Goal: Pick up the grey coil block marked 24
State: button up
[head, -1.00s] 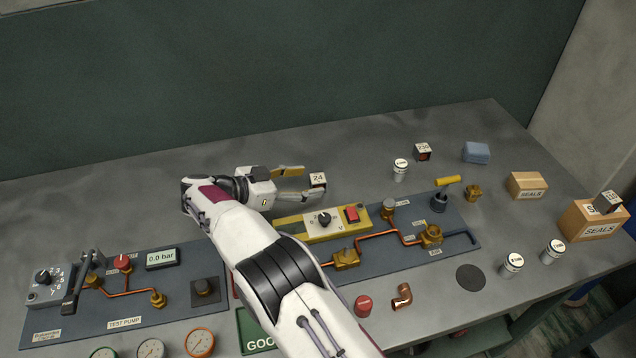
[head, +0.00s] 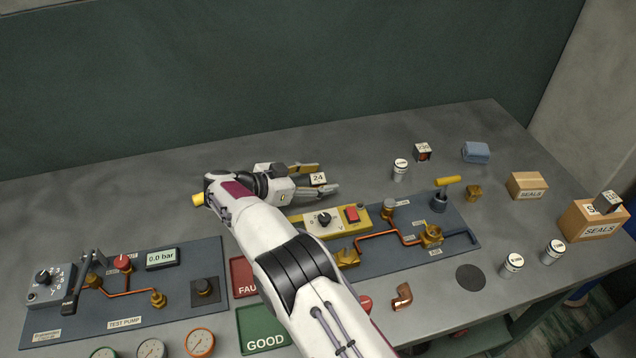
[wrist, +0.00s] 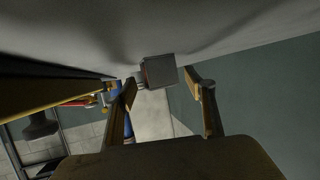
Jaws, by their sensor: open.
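The coil block marked 24 (head: 318,179) sits on the bench top behind the yellow-framed panel in the head view. My gripper (head: 327,178) is open, with one finger on the far side of the block and one on the near side. In the wrist view the grey block (wrist: 159,71) shows between the two fingertips of my gripper (wrist: 164,85), close to the far tips. I cannot tell whether either finger touches it.
The yellow panel (head: 293,220) with a knob and red switch lies just in front of the gripper. A white canister (head: 400,170), another marked block (head: 423,152) and a blue block (head: 476,152) stand to the right. The bench behind is clear.

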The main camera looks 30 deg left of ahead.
aim_at(318, 178)
jog(key=c, duration=1.5)
jog(key=shift+r, duration=0.15)
jog(key=shift+r, duration=4.9)
